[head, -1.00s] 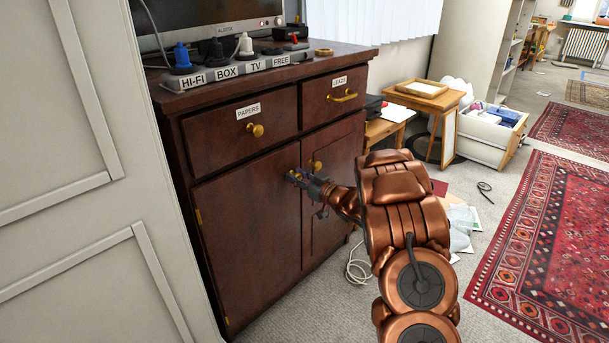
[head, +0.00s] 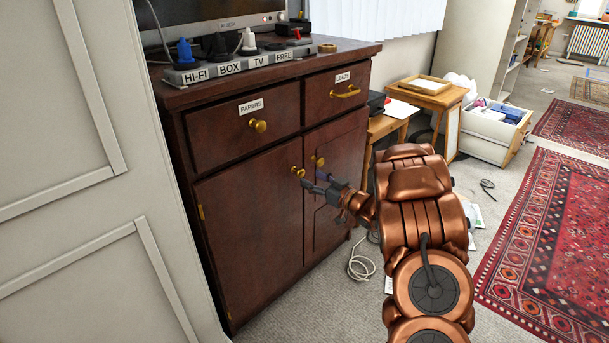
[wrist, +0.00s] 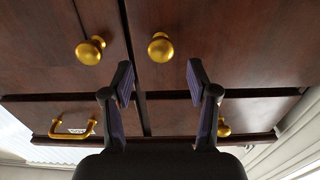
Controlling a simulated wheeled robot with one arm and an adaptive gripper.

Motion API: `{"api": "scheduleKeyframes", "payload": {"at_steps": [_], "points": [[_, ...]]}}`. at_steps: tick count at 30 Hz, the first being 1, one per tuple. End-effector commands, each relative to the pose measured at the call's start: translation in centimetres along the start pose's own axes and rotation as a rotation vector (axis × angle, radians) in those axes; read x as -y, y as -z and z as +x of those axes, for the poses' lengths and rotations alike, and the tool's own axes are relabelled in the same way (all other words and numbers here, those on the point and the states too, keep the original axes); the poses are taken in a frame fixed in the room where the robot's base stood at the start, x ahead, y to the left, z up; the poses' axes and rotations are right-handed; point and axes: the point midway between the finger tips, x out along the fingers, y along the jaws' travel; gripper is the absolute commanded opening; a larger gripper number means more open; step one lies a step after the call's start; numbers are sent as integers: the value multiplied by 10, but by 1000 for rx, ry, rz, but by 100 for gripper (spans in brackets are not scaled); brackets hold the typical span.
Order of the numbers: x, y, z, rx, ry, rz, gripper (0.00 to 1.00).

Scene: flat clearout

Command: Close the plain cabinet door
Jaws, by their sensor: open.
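The plain cabinet door (head: 248,225) is the smooth dark-wood left door of the cabinet. It looks flush with the cabinet front, with no clear gap at its edge. Its brass knob (head: 298,172) is near its upper right corner. In the wrist view, which is upside down, this door (wrist: 235,50) is on the right and its knob (wrist: 160,47) shows beyond the fingertips. My gripper (head: 314,182) is open and empty in front of the doors, just below and right of that knob. Its two fingers (wrist: 159,78) are apart with nothing between them.
The panelled right door (head: 340,180) has its own knob (head: 318,162) close by. Above are the PAPERS drawer (head: 225,145) and the LEADS drawer (head: 320,112), both shut. A pale cable (head: 360,266) lies on the carpet by the cabinet. A white panelled surface (head: 90,240) stands at left.

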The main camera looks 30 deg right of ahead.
Motion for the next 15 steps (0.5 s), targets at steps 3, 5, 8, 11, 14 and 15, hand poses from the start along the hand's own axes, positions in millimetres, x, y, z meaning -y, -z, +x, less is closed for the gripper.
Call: {"api": "scheduleKeyframes", "payload": {"at_steps": [3, 5, 8, 11, 14, 15], "points": [[-2, 0, -24, 0, -5, 0, 59], [-2, 0, -33, -2, -3, 1, 59], [-1, 0, -46, 1, -4, 1, 59], [-1, 0, -54, 1, -2, 0, 59], [0, 0, -59, 0, -2, 0, 59], [0, 0, -60, 0, -1, 0, 59]]}}
